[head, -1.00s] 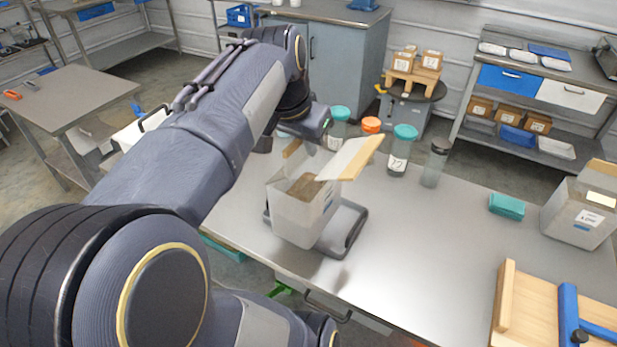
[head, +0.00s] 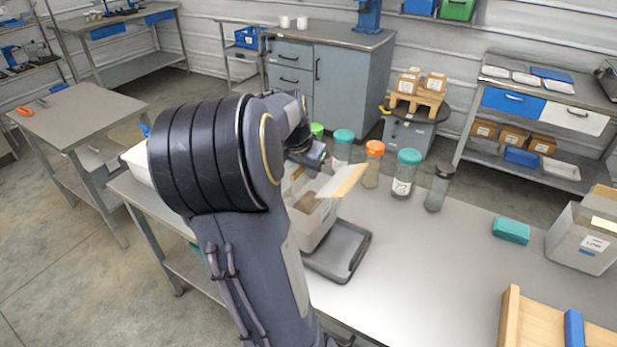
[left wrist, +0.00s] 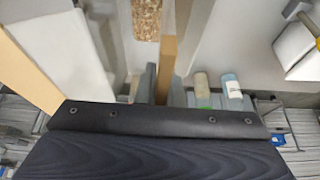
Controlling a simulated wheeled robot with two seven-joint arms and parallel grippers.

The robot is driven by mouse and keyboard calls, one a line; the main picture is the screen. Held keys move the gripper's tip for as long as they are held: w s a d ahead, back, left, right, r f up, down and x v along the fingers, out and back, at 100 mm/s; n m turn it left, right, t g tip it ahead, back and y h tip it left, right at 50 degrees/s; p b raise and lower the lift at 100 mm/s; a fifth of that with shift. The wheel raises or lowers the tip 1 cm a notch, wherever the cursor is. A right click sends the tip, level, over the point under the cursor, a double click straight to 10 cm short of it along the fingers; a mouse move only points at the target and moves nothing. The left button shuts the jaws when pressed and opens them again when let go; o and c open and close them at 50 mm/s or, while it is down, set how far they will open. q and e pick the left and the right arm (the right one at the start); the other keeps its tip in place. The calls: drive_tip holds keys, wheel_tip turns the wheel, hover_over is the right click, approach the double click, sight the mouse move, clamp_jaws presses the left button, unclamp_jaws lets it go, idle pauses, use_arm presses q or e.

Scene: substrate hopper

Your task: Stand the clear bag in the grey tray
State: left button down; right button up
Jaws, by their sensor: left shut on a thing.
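The clear bag (head: 317,222) is a boxy, see-through container with brown contents, wood-coloured strips at its mouth and a pale flap (head: 343,181) leaning right. My left gripper (head: 308,158) is at its back upper edge, its fingertips mostly hidden in the head view. In the left wrist view, the gripper (left wrist: 160,84) is shut on a wooden strip (left wrist: 168,45) of the bag; brown granular contents (left wrist: 146,20) show beside it. The grey tray (head: 340,262) lies on the bench at the bag's lower right. My arm hides the bag's left side; whether its base touches the tray is unclear. My right gripper is out of view.
Lidded bottles stand close behind the bag, among them an orange-capped one (head: 373,165) and a teal-capped one (head: 404,173). A dark-capped bottle (head: 437,188) is further right. The bench (head: 440,265) is clear right of the tray, up to a teal block (head: 511,231).

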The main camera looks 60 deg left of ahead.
use_arm(q)
drive_tip(key=shift+f, duration=1.2)
drive_tip(key=shift+f, duration=0.2)
drive_tip(key=c, duration=1.6)
unclamp_jaws()
drive_tip(key=shift+o, duration=0.2)
drive_tip(key=shift+r, duration=0.1)
